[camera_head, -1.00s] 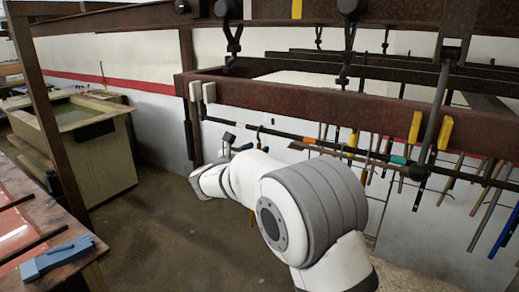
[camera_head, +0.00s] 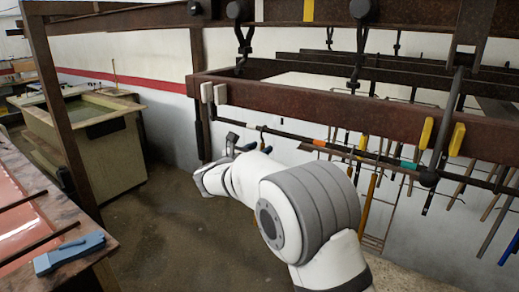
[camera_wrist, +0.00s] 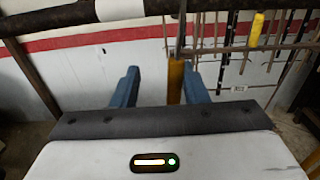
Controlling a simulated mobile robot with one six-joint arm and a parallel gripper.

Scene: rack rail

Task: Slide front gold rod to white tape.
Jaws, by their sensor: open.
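In the wrist view a gold rod (camera_wrist: 175,82) hangs upright between the two blue fingers of my gripper (camera_wrist: 160,88), closer to the right finger. The fingers are apart on either side of it; I cannot tell whether one touches it. White tape (camera_wrist: 118,10) wraps the dark rail at the top of the wrist view, up and left of the rod. In the head view my gripper (camera_head: 241,146) is at the rail's left end, with a dark hook just beyond it. The rod there is hidden by my arm.
The dark rail (camera_head: 302,138) runs below a rusty beam (camera_head: 300,107). Another gold rod (camera_head: 367,205) and several dark rods hang farther right. A table with a blue tool (camera_head: 70,253) stands at the left, and a tank (camera_head: 115,150) behind it. The floor between is clear.

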